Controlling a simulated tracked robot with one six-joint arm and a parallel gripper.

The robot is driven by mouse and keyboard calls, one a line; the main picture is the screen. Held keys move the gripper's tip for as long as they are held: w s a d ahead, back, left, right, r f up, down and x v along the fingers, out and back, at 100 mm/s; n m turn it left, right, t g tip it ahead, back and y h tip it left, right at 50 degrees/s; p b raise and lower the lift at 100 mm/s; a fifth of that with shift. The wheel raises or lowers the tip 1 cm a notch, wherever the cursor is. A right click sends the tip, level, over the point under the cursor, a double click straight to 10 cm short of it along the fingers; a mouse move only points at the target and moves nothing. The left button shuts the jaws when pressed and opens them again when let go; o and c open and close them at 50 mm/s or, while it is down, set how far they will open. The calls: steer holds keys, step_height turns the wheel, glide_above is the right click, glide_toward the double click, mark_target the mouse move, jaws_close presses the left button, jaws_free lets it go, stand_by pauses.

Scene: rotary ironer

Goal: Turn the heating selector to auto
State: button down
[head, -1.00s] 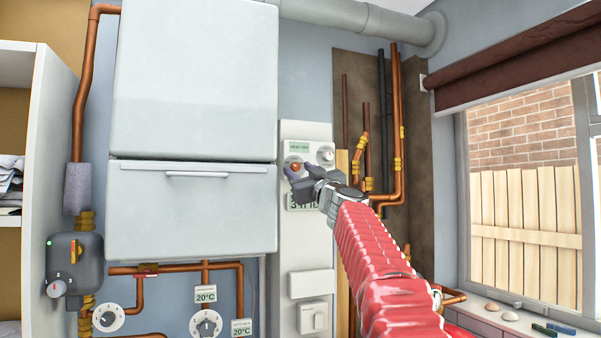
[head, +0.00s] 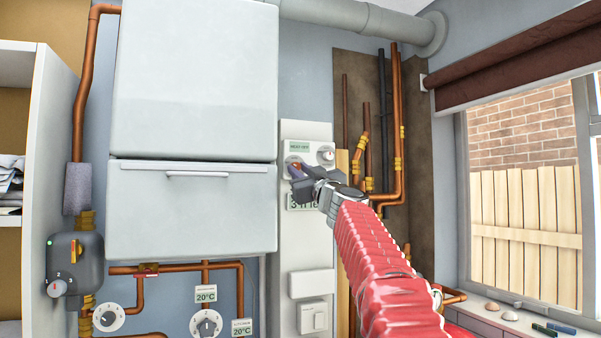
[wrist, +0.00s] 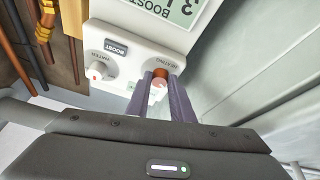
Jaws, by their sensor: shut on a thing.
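The heating selector (wrist: 160,84) is a round knob with an orange-brown part on a white control panel. In the wrist view, which is turned over, it sits under the word HEATING. My gripper (wrist: 163,88) has its two grey-purple fingers on either side of the knob, shut on it. In the head view my gripper (head: 296,172) covers most of the selector. A small green label above it (head: 299,147) appears to read HEAT OFF. The knob's pointer direction is hidden by the fingers.
A white WATER knob (wrist: 98,71) and a BOOST button (wrist: 116,47) sit beside the selector. A display (head: 298,201) is below. A large white boiler casing (head: 192,210) stands close on the left; copper pipes (head: 397,130) run on the right.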

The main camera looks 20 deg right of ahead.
steer(key=shift+m, duration=0.4)
steer(key=shift+a+m+h, duration=0.15)
steer(key=shift+m+h, duration=0.85)
steer(key=shift+m, duration=0.6)
steer(key=shift+a+m+h, duration=0.1)
steer(key=shift+m+h, duration=0.9)
steer(key=shift+m, duration=0.6)
steer(key=shift+m+g+h, duration=0.3)
steer(key=shift+m, duration=0.5)
steer(key=c, duration=1.6)
jaws_free()
steer(key=shift+o, duration=0.2)
steer(key=shift+s+d, duration=0.1)
steer(key=shift+s, duration=0.2)
steer(key=shift+s+a+f, duration=0.2)
steer(key=shift+s+f, duration=0.05)
